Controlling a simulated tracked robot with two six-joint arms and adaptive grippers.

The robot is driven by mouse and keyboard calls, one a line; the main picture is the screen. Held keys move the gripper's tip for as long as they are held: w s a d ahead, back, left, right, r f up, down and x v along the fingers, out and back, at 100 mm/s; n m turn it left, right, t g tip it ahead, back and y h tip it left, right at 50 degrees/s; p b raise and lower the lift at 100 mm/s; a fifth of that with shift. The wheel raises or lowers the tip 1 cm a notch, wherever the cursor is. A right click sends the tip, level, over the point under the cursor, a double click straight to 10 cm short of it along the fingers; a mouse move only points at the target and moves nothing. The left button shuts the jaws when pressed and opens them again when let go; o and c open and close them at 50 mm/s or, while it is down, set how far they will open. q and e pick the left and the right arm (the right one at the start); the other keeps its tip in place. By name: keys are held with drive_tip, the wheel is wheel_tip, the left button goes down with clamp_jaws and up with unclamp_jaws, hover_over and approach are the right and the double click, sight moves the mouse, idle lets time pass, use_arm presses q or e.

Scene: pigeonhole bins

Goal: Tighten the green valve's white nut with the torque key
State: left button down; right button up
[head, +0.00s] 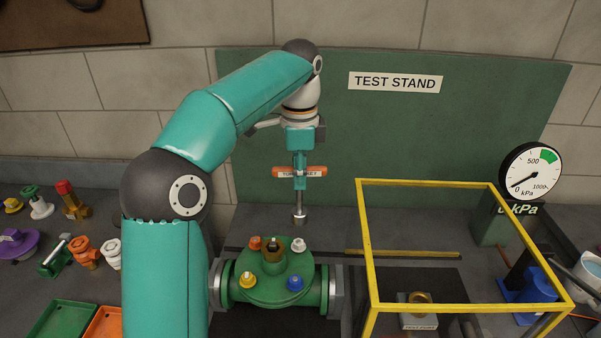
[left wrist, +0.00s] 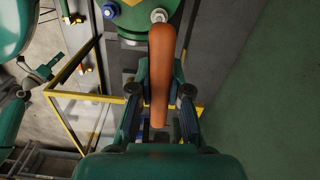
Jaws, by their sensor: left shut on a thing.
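My left gripper (head: 300,160) is shut on the orange handle of the torque key (head: 300,172). The key hangs upright, with its metal socket pointing down. The green valve (head: 268,265) lies below it on the bench. Its white nut (head: 297,246) is at the back right of the flange, just under the socket, with a visible gap between them. In the left wrist view the handle (left wrist: 161,75) runs between the fingers, and the white nut (left wrist: 159,16) shows beyond its far end.
Orange, yellow and blue nuts and a brass centre piece share the flange. A yellow frame (head: 427,184) stands right of the valve, with a pressure gauge (head: 531,172) behind it. Loose valves and trays crowd the left. The TEST STAND board (head: 440,120) is at the back.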

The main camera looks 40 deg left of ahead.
sight(298, 212)
use_arm(q)
drive_tip(key=shift+s+f, duration=0.15)
drive_tip(key=shift+f, duration=1.05)
drive_tip(key=shift+f+b, duration=0.6)
drive_tip(key=shift+f, duration=0.9)
drive_tip(key=shift+p, duration=0.45)
drive_tip(key=shift+f+b, duration=1)
drive_tip(key=shift+f, duration=0.55)
drive_tip(key=shift+f+b, duration=0.5)
drive_tip(key=shift+f, duration=0.1)
drive_tip(key=shift+r, duration=0.1)
drive_tip(key=shift+s+r+p, duration=0.1)
drive_tip(key=shift+r+p, duration=0.55)
drive_tip(key=shift+p, duration=0.25)
drive_tip(key=shift+r, duration=0.1)
